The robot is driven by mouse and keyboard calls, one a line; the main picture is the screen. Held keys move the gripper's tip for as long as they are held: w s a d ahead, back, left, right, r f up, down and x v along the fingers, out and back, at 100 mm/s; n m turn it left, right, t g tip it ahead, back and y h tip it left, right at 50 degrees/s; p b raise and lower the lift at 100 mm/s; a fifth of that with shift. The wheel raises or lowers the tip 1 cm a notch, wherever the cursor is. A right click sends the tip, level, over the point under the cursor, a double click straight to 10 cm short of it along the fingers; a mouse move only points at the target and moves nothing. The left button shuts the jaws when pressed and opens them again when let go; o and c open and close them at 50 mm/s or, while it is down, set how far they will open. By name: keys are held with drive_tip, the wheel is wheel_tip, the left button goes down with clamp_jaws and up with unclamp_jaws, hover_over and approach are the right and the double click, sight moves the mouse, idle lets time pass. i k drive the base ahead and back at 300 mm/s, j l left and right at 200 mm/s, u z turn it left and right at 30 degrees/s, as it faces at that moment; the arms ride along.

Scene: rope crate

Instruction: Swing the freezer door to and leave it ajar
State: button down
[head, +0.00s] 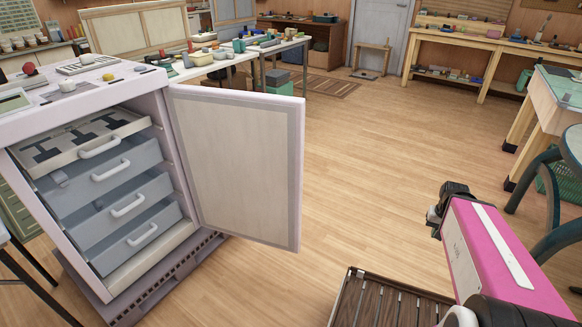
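The freezer (115,108) stands at the left, a pale cabinet with several grey drawers with white handles inside. Its door (240,165) is hinged on the cabinet's right side and stands wide open, its flat inner panel facing me. My gripper (434,216) is at the lower right, dark, at the end of my pink arm. It is well to the right of the door's free edge, with bare floor showing between, and touches nothing that I can see. Its fingers are too small and dark to tell whether they are open or shut.
A brown slatted crate (346,300) is at the bottom, below my arm. A dark green chair (553,190) stands at the right edge. Small items lie on the freezer's top. A long table (284,48) with clutter stands behind the door. The wooden floor in the middle is clear.

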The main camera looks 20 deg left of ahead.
sight(241, 152)
drive_tip(key=i+l, duration=0.1)
drive_tip(key=i, duration=0.35)
drive_tip(key=i+l+z, duration=0.1)
drive_tip(key=i, duration=0.4)
drive_tip(key=i+u, duration=0.85)
drive_tip(key=i+l+u, duration=0.2)
drive_tip(key=u, duration=0.2)
drive_tip(key=i+u, duration=0.15)
drive_tip(key=u, duration=0.35)
drive_tip(key=i+l+u, duration=0.15)
drive_tip(key=u, duration=0.3)
drive_tip(key=i+l+u, duration=0.1)
drive_tip(key=l+u, duration=0.15)
drive_tip(key=u, duration=0.25)
drive_tip(key=i+l+u, duration=0.1)
drive_tip(key=u, duration=0.4)
drive_tip(key=l+u, duration=0.9)
drive_tip(key=u, duration=0.15)
drive_tip(key=k+l+z, duration=0.25)
drive_tip(key=k+j, duration=0.05)
